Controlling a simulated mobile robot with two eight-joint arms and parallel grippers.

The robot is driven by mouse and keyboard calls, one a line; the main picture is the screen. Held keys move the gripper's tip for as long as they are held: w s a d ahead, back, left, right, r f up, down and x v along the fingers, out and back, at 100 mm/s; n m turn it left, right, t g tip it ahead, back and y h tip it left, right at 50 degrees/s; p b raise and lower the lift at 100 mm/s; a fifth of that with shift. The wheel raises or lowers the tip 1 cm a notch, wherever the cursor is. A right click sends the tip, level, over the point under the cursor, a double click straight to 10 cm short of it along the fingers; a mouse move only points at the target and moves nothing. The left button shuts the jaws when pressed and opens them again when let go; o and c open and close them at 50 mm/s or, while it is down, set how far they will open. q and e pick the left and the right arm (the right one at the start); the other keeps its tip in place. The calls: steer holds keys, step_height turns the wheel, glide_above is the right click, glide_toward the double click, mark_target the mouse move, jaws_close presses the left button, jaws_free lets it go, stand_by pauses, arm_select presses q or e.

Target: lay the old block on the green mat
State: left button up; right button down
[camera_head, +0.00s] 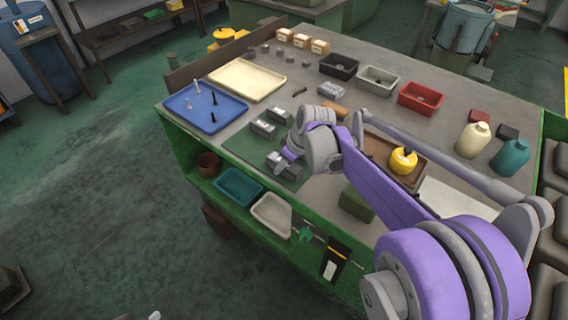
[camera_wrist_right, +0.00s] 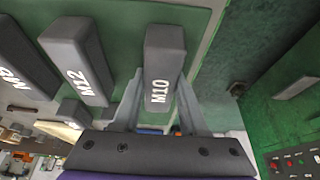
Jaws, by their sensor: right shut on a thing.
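The dark green mat (camera_head: 236,149) lies at the near left of the bench, and it also shows in the wrist view (camera_wrist_right: 125,18). My right gripper (camera_head: 288,157) is over the near part of the mat. It is shut on a grey block marked M10 (camera_wrist_right: 164,45), which sits between its two fingers; the same block shows in the head view (camera_head: 276,161). Whether this block touches the mat or hangs just above it, I cannot tell. A grey block marked M12 (camera_wrist_right: 76,60) and another grey block (camera_wrist_right: 22,58) lie beside it. My left gripper is not in view.
A blue tray (camera_head: 190,118) with upright bolts and a cream tray (camera_head: 247,80) lie behind the mat. Black (camera_head: 339,66), grey (camera_head: 378,80) and red bins (camera_head: 420,98) stand farther back. Teal (camera_head: 238,187) and white bins (camera_head: 272,214) sit on the shelf below the bench edge.

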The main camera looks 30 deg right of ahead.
steer(key=shift+f, duration=0.2)
steer(key=shift+c, duration=2.2)
jaws_free()
steer(key=shift+r, duration=0.1)
